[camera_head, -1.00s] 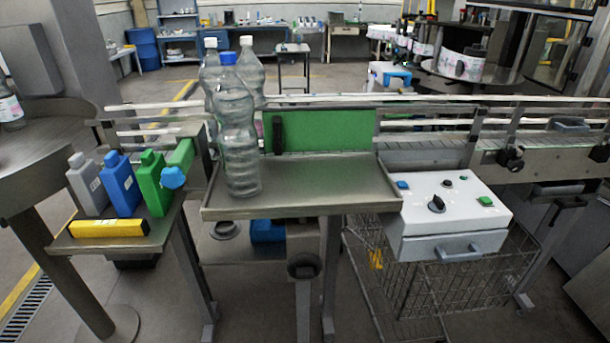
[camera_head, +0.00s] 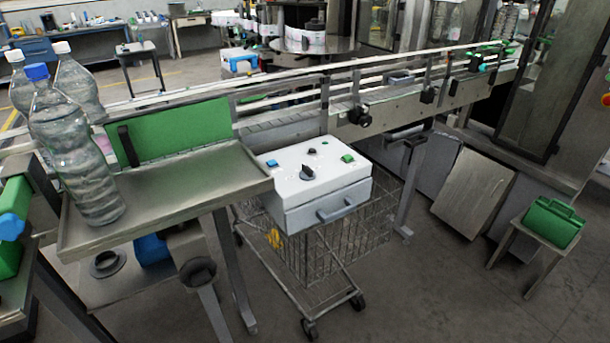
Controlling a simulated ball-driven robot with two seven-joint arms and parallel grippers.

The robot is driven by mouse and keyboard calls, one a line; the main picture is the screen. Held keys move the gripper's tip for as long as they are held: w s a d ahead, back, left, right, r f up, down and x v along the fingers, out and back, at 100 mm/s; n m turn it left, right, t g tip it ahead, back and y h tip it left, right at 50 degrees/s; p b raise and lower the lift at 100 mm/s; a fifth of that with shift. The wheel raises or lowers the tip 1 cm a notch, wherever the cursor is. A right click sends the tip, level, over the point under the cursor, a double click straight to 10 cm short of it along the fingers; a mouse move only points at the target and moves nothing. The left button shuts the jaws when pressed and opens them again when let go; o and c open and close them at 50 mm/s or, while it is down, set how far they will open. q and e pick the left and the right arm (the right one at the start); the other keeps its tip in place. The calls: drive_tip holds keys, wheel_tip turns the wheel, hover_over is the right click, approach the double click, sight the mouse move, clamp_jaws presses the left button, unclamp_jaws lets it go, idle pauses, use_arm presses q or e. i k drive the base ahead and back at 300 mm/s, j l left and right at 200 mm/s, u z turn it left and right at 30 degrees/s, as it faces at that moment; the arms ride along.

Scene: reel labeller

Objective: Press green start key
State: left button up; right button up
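The green start key (camera_head: 347,158) is a small green square button at the right of the top face of a white control box (camera_head: 330,190). On the same face are a black rotary knob (camera_head: 307,172), a blue key (camera_head: 272,163) at the left and a small dark button (camera_head: 311,151) at the back. The box has a grey drawer handle on its front. Nothing covers the green key. Neither of my grippers is in view.
A metal tray table (camera_head: 160,196) with clear bottles (camera_head: 78,150) stands left of the box. A wire cart (camera_head: 330,262) is below the box. A conveyor (camera_head: 400,95) runs behind. A green case (camera_head: 553,222) sits on a stool at the right. The floor at front right is clear.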

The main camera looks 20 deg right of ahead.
sight(348, 158)
drive_tip(key=i+l+z, duration=0.25)
drive_tip(key=i+l, duration=0.25)
drive_tip(key=i+l+z, duration=0.3)
drive_tip(key=i, duration=0.25)
drive_tip(key=l, duration=0.1)
